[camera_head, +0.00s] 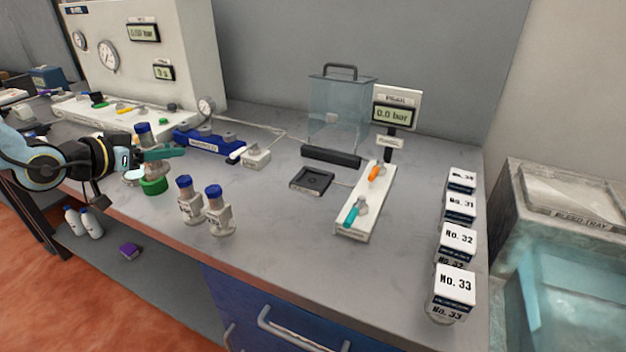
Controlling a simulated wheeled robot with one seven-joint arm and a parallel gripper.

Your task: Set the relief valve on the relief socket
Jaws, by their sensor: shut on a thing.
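My gripper (160,154), with teal fingers, is at the left over the bench. It is shut on a blue-capped relief valve (143,134), which stands upright; the fingers hide part of its body. A green ring-shaped piece (153,186) is just below the held valve; I cannot tell whether they touch. Two similar blue-capped valves, one (188,205) and another (218,215), stand on the bench to the right of my gripper. No label marks the relief socket clearly; a small pale block (257,157) with a fitting sits right of the blue manifold (208,141).
A gauge panel (145,70) stands behind my arm. A clear shield box (338,105), a black square plate (312,179), a white valve strip (352,225) and a pressure display (395,112) are further right. Numbered boxes (455,285) line the right edge. The front middle bench is clear.

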